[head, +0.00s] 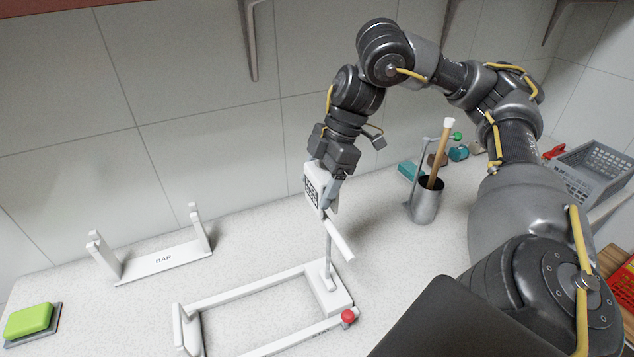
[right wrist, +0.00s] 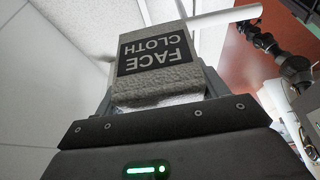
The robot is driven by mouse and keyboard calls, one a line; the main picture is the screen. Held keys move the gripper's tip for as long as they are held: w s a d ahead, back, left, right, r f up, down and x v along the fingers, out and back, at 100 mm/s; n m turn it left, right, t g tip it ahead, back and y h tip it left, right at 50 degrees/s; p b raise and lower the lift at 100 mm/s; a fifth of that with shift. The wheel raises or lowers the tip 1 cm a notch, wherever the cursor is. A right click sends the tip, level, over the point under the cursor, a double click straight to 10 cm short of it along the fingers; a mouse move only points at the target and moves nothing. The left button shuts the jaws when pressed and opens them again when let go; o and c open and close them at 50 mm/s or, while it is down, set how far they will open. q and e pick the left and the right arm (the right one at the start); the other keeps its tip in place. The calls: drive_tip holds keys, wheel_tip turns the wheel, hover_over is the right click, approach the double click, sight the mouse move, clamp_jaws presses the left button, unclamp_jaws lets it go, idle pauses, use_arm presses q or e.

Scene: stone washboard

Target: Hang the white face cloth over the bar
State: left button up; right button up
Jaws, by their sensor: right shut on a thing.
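The face cloth (head: 312,190) is whitish, with a black "FACE CLOTH" label. My right gripper (head: 332,190) is shut on it, above the right end of a white frame (head: 245,308). In the right wrist view the cloth (right wrist: 155,60) sits between the fingers of my right gripper (right wrist: 158,95). A short white rod (head: 339,241) tops the frame's upright; a white rod (right wrist: 225,18) shows just beyond the cloth. I cannot tell whether cloth and rod touch. My left gripper is not in view.
A red knob (head: 348,316) is on the frame. A metal cup (head: 426,202) with a wooden-handled tool stands to the right, near a grey basket (head: 595,165). A green block (head: 28,320) lies at far left. The counter between holder and cup is partly clear.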

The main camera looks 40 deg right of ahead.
drive_tip(key=shift+w+f+b, duration=0.2)
drive_tip(key=shift+f+b, duration=0.05)
drive_tip(key=shift+f, duration=0.3)
drive_tip(key=shift+w+f+b, duration=0.2)
drive_tip(key=shift+f, duration=0.75)
drive_tip(key=shift+s+f+b, duration=0.2)
drive_tip(key=shift+f+b, duration=0.25)
drive_tip(key=shift+b, duration=0.15)
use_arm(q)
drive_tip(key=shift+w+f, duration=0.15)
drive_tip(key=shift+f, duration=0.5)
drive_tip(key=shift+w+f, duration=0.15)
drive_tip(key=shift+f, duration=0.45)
use_arm(e)
drive_tip(key=shift+w+f, duration=0.1)
drive_tip(key=o, duration=1.1)
drive_tip(key=shift+c, duration=0.2)
